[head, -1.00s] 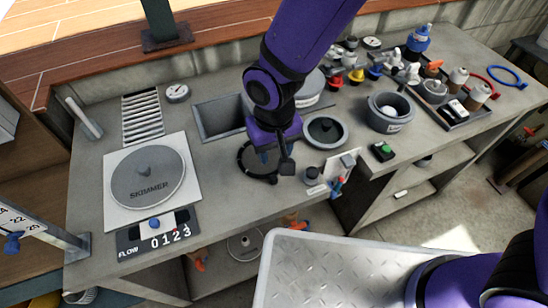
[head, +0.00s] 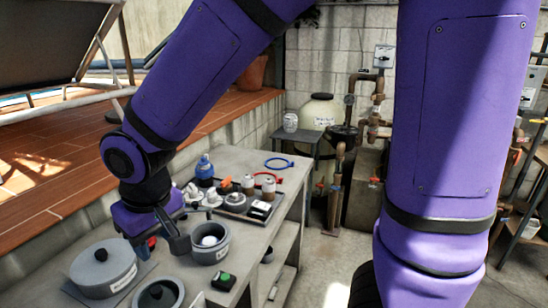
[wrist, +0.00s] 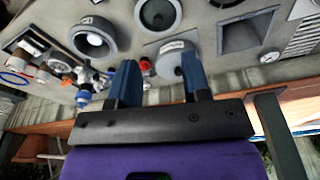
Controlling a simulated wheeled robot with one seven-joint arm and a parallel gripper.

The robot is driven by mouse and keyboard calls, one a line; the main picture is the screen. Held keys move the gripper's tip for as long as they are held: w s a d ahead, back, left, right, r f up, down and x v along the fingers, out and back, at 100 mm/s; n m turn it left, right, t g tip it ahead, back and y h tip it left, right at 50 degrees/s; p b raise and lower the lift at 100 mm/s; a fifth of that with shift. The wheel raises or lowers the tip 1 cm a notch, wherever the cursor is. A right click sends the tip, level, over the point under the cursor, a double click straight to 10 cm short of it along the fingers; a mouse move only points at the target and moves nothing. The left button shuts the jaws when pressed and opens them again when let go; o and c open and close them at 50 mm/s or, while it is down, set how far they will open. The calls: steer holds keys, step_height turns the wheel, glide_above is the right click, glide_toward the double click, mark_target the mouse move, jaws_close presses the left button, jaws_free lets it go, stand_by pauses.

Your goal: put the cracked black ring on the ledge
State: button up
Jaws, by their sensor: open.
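A dark curved piece, likely the black ring (wrist: 227,3), shows at the top edge of the wrist view, on the counter beside the rectangular basin; most of it is cut off, and no crack can be made out. The ring is outside the head view. My gripper (wrist: 157,68) is open, with nothing between its blue fingers. In the head view my gripper (head: 152,243) is above the counter, between the lidded grey pot and the open grey cup. A raised brown deck with a concrete edge (head: 60,232) runs behind the counter; I cannot tell whether this is the ledge.
The lidded pot (head: 103,270), a round dark-topped fitting (head: 158,297), the open cup with a white ball (head: 210,250) and a green-button box (head: 223,281) crowd the counter. Beyond stand a loaded tray (head: 262,221), a blue bottle (head: 205,172), a red ring (head: 291,180) and a blue ring (head: 279,163).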

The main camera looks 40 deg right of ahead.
steer(key=s+d+r+m+t, duration=0.1)
steer(key=s+d+r, duration=0.3)
steer(key=d, duration=0.3)
steer(key=s+d+r+m+t, duration=0.1)
steer(key=s+d+r, duration=0.3)
steer(key=d, duration=0.3)
steer(key=s+d+r+m+t, duration=0.1)
steer(key=s+d+r+m, duration=0.1)
steer(key=d+r, duration=0.3)
steer(key=s+d, duration=0.1)
steer(key=d, duration=0.2)
steer(key=shift+s+r+h, duration=0.3)
steer(key=shift+s, duration=0.1)
